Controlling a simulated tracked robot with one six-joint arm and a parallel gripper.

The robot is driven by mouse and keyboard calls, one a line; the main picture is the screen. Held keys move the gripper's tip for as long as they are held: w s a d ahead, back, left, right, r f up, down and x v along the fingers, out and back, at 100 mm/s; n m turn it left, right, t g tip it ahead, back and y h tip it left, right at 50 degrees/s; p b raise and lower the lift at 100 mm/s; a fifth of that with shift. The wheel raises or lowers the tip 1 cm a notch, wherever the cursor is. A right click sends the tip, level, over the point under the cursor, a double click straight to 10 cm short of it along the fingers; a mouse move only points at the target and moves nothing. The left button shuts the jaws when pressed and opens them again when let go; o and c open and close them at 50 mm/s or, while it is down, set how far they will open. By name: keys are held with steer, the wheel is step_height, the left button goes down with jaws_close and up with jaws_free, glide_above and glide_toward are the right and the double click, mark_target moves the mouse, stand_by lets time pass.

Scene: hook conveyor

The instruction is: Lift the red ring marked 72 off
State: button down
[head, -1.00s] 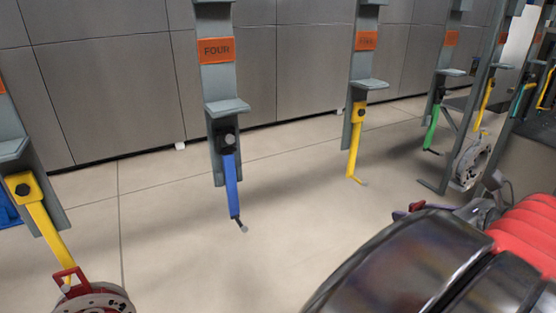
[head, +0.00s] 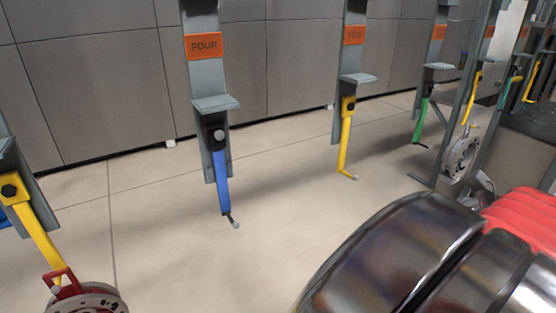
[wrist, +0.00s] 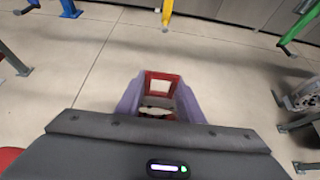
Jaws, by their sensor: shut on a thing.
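In the wrist view my gripper (wrist: 159,95) has its pale purple fingers closed on a red square handle (wrist: 162,82). A whitish part shows below the handle, between the fingers; the rest of the held thing is hidden by the gripper body. No number can be read on it. The floor shows beyond the handle, with no hook seen at it. In the head view my arm covers the lower right and the fingertips are hidden.
A red-handled disc (head: 88,303) hangs on a yellow hook (head: 38,235) at the lower left. A grey disc (head: 462,155) hangs at the right and also shows in the wrist view (wrist: 304,95). Blue (head: 222,182), yellow (head: 345,148) and green (head: 422,120) hooks look empty.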

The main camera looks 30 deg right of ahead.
steer(key=shift+s, duration=0.1)
steer(key=s, duration=0.6)
steer(key=shift+s, duration=0.15)
stand_by(1.4)
steer(key=shift+s+d, duration=0.1)
stand_by(0.3)
steer(key=s, duration=0.6)
steer(key=shift+s, duration=0.4)
steer(key=shift+d, duration=0.1)
